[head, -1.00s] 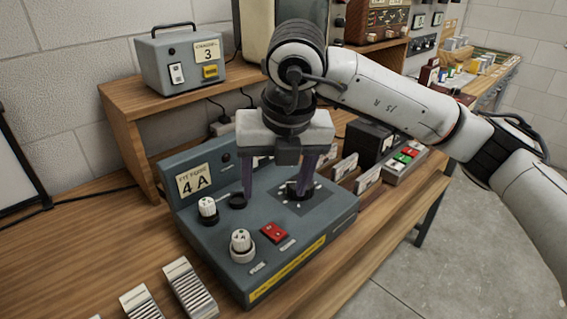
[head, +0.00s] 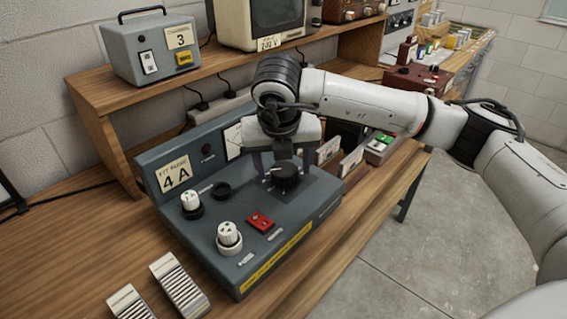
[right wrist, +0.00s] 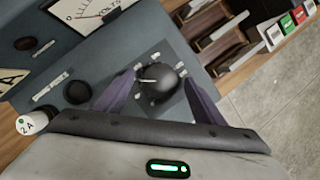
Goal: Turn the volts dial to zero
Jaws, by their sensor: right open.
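The volts dial is a black round knob (head: 286,174) with a white pointer line, on the right part of the grey panel box (head: 230,270) marked 4 A. In the right wrist view the knob (right wrist: 158,84) sits among white tick marks, and its pointer is toward the left. A meter lettered VOLTS (right wrist: 95,8) is behind it. My right gripper (head: 282,170) is over the knob, fingers apart. In the right wrist view the purple fingers (right wrist: 158,95) stand on either side of the knob; contact cannot be told. My left gripper is not in view.
Two white knobs (head: 229,235), a red switch (head: 260,222) and a small black cap (head: 221,190) share the panel. Ribbed blocks (head: 180,285) lie in front. A grey box marked 3 (head: 150,52) and a monitor (head: 262,22) stand on the shelf behind.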

